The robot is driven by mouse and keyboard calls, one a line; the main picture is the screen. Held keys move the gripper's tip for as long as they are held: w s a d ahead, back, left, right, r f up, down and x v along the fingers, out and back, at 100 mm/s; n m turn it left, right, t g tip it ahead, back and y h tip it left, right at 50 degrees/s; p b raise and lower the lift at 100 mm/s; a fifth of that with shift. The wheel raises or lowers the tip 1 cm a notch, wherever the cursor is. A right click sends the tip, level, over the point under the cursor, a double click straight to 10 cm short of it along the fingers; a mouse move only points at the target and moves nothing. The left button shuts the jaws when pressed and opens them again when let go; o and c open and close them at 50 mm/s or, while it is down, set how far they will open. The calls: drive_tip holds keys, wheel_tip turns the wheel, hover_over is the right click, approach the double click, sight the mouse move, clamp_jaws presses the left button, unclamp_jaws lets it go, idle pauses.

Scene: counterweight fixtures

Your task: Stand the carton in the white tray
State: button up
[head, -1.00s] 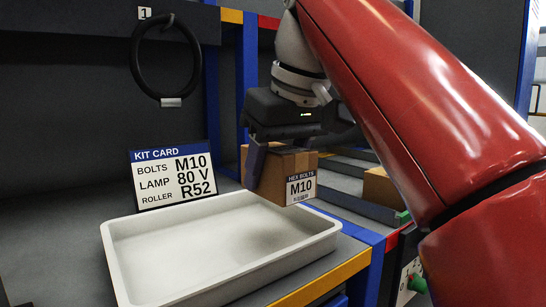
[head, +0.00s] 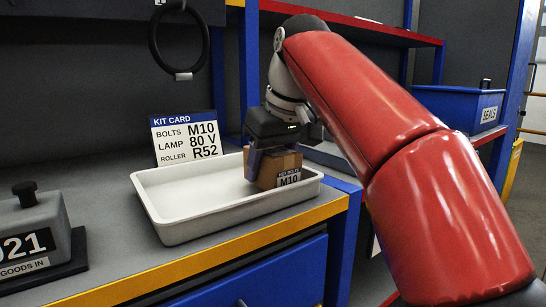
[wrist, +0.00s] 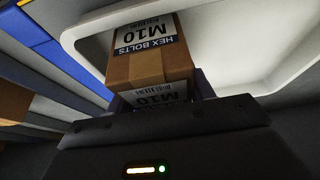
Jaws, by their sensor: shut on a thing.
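The carton (head: 278,169) is a small brown box with a white "HEX BOLTS M10" label. My gripper (head: 270,160) is shut on it and points down. The carton is upright in the right part of the white tray (head: 180,234), low inside the rim; I cannot tell whether its base touches the tray floor. In the wrist view the carton (wrist: 150,68) shows between my jaws, with the white tray (wrist: 250,45) around and beyond it.
A kit card (head: 185,138) stands behind the tray, reading M10, 80 V, R52. A grey weight block (head: 30,238) with a black knob sits at the left. A blue "SEALS" bin (head: 460,108) stands at the right. The tray's left part is empty.

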drive_tip(key=shift+f+b, duration=0.45)
drive_tip(key=shift+f, duration=0.3)
idle(0.4)
drive_tip(key=o, duration=1.4)
drive_tip(key=shift+o, duration=0.2)
